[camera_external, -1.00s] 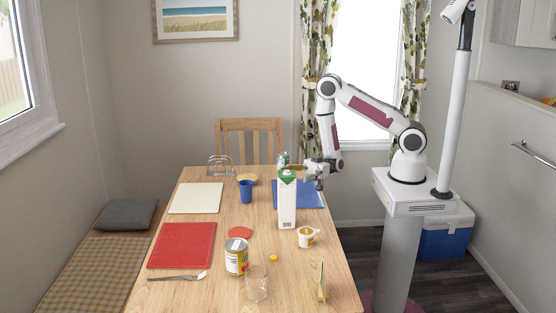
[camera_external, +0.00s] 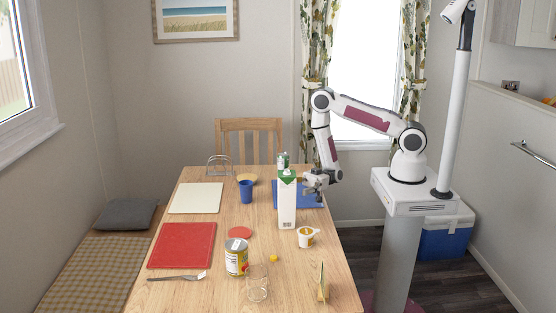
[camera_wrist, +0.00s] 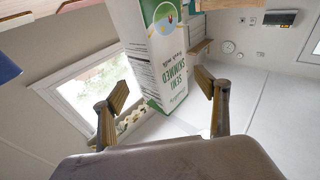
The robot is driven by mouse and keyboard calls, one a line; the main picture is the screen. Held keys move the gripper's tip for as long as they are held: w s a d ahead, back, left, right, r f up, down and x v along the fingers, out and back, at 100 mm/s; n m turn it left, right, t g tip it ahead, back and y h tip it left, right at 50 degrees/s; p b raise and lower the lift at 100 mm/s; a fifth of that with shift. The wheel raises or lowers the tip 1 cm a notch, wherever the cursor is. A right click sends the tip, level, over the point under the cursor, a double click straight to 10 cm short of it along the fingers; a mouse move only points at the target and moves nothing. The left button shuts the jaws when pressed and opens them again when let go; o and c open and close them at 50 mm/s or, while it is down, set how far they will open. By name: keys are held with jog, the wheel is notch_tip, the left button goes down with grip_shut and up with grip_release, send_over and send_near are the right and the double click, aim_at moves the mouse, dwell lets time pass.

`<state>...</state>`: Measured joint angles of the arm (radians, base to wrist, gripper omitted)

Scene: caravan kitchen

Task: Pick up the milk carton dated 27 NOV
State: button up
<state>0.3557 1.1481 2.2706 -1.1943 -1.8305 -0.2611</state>
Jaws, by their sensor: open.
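A tall white milk carton (camera_external: 287,208) with a green top stands upright on the wooden table. Behind it shows the upper part of a second green-and-white carton (camera_external: 283,160); its lower part is hidden. My gripper (camera_external: 310,185) is just right of the front carton's upper part in the external view. In the wrist view my gripper (camera_wrist: 162,92) is open, and a carton (camera_wrist: 160,60) with upside-down "semi skimmed" text shows ahead between the fingers. I cannot tell which carton this is, and no date is readable. Nothing is held.
A blue mat (camera_external: 312,200) lies beside the cartons. A blue cup (camera_external: 246,192) stands to the left, and a white-and-orange pot (camera_external: 307,238) to the front right. A tin (camera_external: 236,257) and a glass (camera_external: 257,284) stand nearer the front. A red mat (camera_external: 182,245) lies at left.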

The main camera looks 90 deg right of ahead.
aim_at(280, 194)
dwell(0.4)
jog(key=shift+w+a+f, duration=0.2)
jog(key=shift+w+a, duration=0.7)
jog(key=shift+w+a+f, duration=0.2)
jog(key=shift+w+a, duration=0.65)
jog(key=shift+c, duration=0.3)
jog(key=c, duration=1.4)
jog(key=shift+r, duration=0.5)
notch_tip(280, 194, up, 9)
dwell(0.7)
